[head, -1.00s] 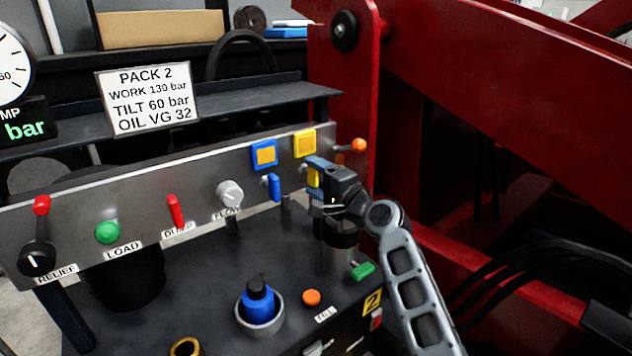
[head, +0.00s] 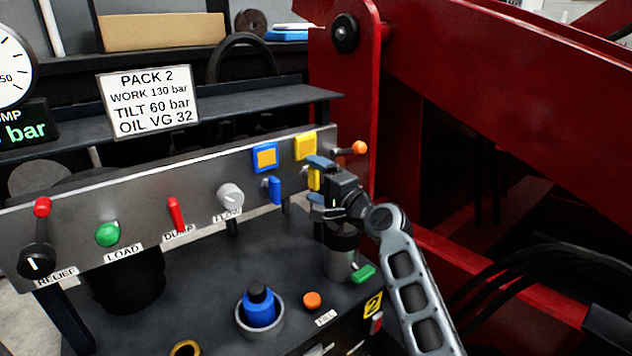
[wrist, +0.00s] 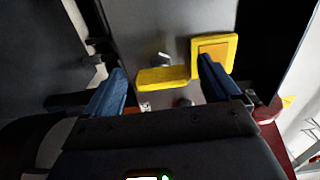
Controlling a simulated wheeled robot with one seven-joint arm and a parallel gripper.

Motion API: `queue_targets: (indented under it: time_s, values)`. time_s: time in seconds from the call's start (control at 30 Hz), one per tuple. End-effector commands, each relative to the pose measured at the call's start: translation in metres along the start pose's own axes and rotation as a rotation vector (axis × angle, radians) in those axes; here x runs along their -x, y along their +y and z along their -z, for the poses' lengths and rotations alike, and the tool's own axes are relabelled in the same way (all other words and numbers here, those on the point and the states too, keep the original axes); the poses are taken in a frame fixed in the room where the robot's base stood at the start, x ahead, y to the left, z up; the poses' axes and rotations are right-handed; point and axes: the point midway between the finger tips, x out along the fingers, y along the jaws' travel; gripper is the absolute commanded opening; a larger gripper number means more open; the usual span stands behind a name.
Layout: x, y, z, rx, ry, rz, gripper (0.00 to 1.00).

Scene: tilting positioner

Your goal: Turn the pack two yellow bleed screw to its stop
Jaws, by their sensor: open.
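The yellow bleed screw (head: 314,179) has a flat yellow lever-like handle and sits on the grey panel below a yellow square plate (head: 305,145). In the wrist view the yellow handle (wrist: 163,78) lies between the two blue fingertips, beside the yellow plate (wrist: 214,54). My gripper (head: 318,180) is open around the handle, with a gap on the left finger's side. The right finger is close to the plate and the handle's end; I cannot tell whether it touches. My gripper also shows in the wrist view (wrist: 163,82). Part of the handle is hidden by my gripper in the head view.
A blue handle (head: 274,190) and blue square plate (head: 265,157) are just left. An orange-knobbed lever (head: 359,148) is close on the right. A green handle (head: 363,274) is below my gripper. The red frame (head: 450,90) stands to the right.

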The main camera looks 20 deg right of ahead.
Motion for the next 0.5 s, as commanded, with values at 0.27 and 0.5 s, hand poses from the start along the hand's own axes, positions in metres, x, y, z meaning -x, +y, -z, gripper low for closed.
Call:
queue_targets:
  time_s: [0.27,0.5]
  values:
    - [0.037,-0.001,0.001,-0.001,0.002,-0.001,0.89]
    - [0.069,0.0,0.0,0.001,0.001,-0.002,0.89]
